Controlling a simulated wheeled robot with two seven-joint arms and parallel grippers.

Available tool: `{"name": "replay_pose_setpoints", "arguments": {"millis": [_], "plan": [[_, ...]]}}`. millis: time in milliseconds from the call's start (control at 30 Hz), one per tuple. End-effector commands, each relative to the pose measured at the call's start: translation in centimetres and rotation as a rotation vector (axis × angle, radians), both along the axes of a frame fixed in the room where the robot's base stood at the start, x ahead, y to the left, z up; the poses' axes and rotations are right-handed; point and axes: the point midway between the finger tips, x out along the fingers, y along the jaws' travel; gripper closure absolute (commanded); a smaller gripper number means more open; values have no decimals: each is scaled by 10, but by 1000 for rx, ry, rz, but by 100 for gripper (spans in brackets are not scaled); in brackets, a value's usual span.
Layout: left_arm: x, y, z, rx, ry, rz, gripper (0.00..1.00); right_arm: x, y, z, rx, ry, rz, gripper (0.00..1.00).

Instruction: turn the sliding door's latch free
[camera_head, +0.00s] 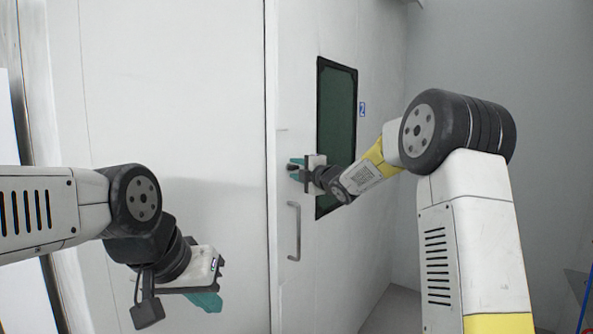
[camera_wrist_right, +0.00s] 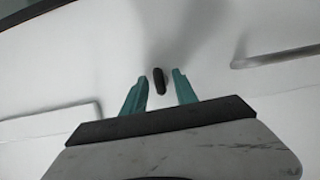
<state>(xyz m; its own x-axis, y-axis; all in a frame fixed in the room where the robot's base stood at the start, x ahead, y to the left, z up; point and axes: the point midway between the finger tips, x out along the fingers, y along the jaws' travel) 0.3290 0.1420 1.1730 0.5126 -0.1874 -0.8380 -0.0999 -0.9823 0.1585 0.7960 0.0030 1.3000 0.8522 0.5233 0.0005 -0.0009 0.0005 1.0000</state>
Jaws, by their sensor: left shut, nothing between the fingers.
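The sliding door (camera_head: 340,250) is a white panel with a dark window. Its latch is a small dark oval knob (camera_wrist_right: 159,81), in the middle of the right wrist view, standing nearly upright there and leaning slightly. My right gripper (camera_head: 295,168) is at the door's left edge, above the pull handle. Its teal fingers (camera_wrist_right: 159,92) are open on either side of the latch, with a visible gap on each side. In the head view the latch is small and partly hidden by the fingers. My left gripper (camera_head: 208,301) is shut and empty, low at the left, away from the latch.
A grey vertical pull handle (camera_head: 297,231) is on the door below the latch. The dark window (camera_head: 337,130) is right of the latch, with a small blue sign (camera_head: 362,109) beside it. A plain white wall panel (camera_head: 180,100) fills the left.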

Motion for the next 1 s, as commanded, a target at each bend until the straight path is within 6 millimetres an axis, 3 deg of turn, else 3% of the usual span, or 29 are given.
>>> {"name": "replay_pose_setpoints", "arguments": {"millis": [267, 433, 1000], "plan": [[0, 0, 0, 0, 0, 0, 100, 1, 1, 0, 0, 1, -1, 67], [0, 0, 0, 0, 0, 0, 100, 1, 1, 0, 0, 1, -1, 100], [0, 0, 0, 0, 0, 0, 100, 2, -1, 1, 77, 108, -2, 100]]}}
